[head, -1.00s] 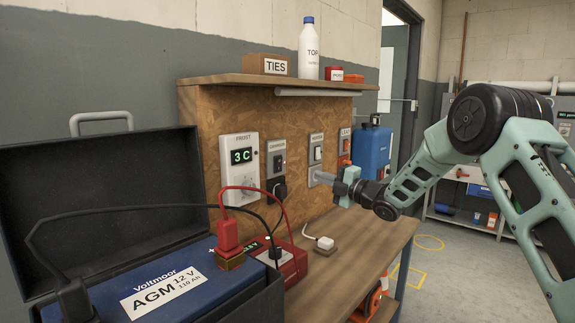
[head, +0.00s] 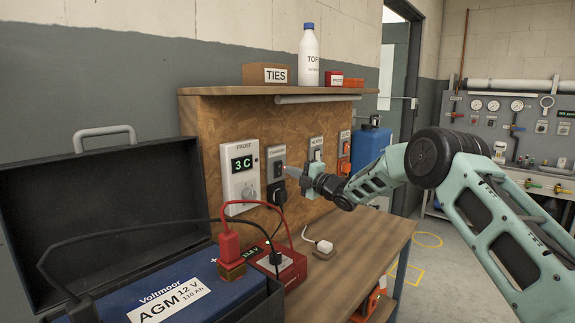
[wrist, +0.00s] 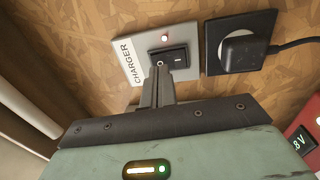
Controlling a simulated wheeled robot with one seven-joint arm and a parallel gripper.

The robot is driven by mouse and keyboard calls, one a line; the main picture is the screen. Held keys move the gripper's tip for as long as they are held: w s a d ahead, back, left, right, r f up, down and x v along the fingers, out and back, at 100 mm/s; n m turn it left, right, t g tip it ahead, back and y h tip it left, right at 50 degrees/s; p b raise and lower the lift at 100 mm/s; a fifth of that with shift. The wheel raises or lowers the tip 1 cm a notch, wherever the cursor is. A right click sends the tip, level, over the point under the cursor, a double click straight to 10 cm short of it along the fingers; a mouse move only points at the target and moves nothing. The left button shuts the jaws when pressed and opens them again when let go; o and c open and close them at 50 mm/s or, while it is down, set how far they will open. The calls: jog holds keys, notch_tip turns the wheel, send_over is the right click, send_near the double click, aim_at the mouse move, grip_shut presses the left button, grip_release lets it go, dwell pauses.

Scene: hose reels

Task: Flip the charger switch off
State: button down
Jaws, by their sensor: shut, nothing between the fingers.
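The charger switch (wrist: 172,57) is a black rocker on a grey plate labelled CHARGER (wrist: 128,62), seen large in the wrist view. Its "O" mark is on the left half and its line mark on the right. In the head view the charger plate (head: 276,153) is on the wooden panel. My gripper (wrist: 159,70) is shut and empty, its tips at the rocker's "O" end; I cannot tell whether they touch. It also shows in the head view (head: 287,171), just right of the plate.
A black socket with a plug (wrist: 241,47) is right beside the switch in the wrist view. The FROST thermostat (head: 240,178) is left of the charger plate, the HEATER switch plate (head: 316,149) right. The battery (head: 180,290) and red charger box (head: 283,265) stand below.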

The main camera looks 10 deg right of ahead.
aim_at(279, 170)
jog(key=shift+p+x, duration=0.35)
jog(key=shift+x, duration=0.85)
jog(key=shift+w+a+b, duration=0.1)
jog(key=shift+b, duration=0.55)
